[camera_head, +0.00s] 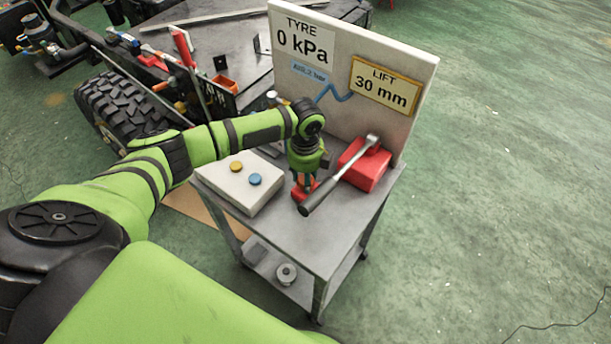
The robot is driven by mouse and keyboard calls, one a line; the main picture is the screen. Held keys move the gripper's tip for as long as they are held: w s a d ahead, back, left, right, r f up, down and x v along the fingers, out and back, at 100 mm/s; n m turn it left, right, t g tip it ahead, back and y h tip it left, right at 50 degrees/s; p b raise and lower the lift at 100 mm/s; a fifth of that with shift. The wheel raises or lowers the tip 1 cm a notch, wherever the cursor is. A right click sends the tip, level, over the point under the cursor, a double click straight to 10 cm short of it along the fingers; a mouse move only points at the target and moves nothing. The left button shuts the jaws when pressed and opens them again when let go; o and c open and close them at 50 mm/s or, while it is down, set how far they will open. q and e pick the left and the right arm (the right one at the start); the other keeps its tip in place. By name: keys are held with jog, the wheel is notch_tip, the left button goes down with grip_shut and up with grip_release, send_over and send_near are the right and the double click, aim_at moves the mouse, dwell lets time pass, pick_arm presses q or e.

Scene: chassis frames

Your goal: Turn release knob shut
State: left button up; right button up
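My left gripper (305,182) points down over the top of a grey cart (315,238), in front of the upright board. Its fingers are around or just above a small red part (302,192), which may be the release knob. The gripper hides much of this part, so I cannot tell whether the fingers touch it or how far they are closed. Beside it is a red block (367,170) with a long lever (340,176), whose dark grip slants down to the front left. My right gripper is not in view.
The board's signs read TYRE 0 kPa (304,43) and LIFT 30 mm (383,86). A white box (240,188) with a yellow and a blue button stands left on the cart. A vehicle frame with a tyre (125,108) stands behind left. Green floor at right is open.

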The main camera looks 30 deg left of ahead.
pick_arm(q)
jog(key=shift+s+f, duration=0.1)
jog(key=o, duration=1.1)
jog(key=shift+o, duration=0.2)
jog(key=shift+r, duration=0.3)
notch_tip(320, 180, up, 12)
jog(key=shift+f, duration=0.25)
jog(key=shift+f, duration=0.1)
